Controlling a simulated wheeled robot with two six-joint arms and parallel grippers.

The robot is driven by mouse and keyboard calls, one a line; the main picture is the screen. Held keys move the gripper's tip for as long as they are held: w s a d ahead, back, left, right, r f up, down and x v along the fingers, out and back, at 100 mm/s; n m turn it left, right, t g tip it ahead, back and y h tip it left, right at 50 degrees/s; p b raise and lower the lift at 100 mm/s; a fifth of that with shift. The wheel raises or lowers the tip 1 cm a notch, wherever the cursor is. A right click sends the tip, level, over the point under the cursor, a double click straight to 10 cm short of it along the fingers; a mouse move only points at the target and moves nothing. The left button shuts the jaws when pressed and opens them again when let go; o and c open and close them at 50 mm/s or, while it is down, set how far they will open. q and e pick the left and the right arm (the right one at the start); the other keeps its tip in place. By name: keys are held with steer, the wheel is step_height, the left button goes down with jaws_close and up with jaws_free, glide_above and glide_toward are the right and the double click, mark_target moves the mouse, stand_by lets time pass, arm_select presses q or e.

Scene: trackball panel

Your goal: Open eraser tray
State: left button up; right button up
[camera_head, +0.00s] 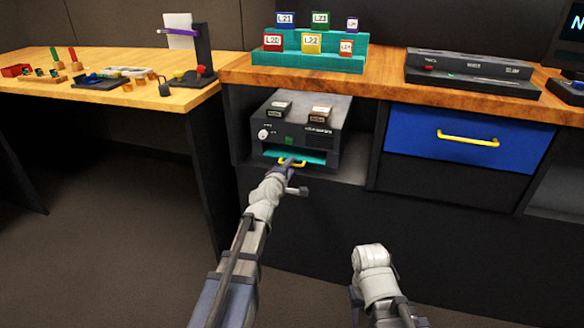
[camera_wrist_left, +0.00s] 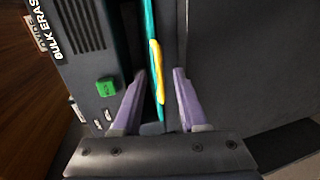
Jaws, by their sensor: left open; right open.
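The bulk eraser (camera_head: 328,133) is a dark grey box in the open shelf bay under the counter. Its teal tray (camera_head: 313,157) shows as a strip low in the front, with a yellow handle (camera_head: 300,164). My left gripper (camera_head: 289,161) is at this handle and partly covers it. In the left wrist view, the open fingers (camera_wrist_left: 160,75) stand on either side of the yellow handle (camera_wrist_left: 156,65), with gaps visible. The teal tray edge (camera_wrist_left: 149,18) runs upward there. Of my right arm only pale links show at lower right; its fingers are not visible.
A green button (camera_wrist_left: 106,87) is on the eraser front, beside the left fingers. Two small labelled blocks (camera_head: 320,112) sit on the eraser's top. A blue drawer (camera_head: 470,139) is to the right. The shelf floor (camera_head: 352,168) right of the eraser is clear.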

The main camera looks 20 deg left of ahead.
arm_select(q)
steer(key=x, duration=0.2)
steer(key=shift+w, duration=0.25)
steer(key=shift+s, duration=0.1)
jaws_close()
stand_by(1.1)
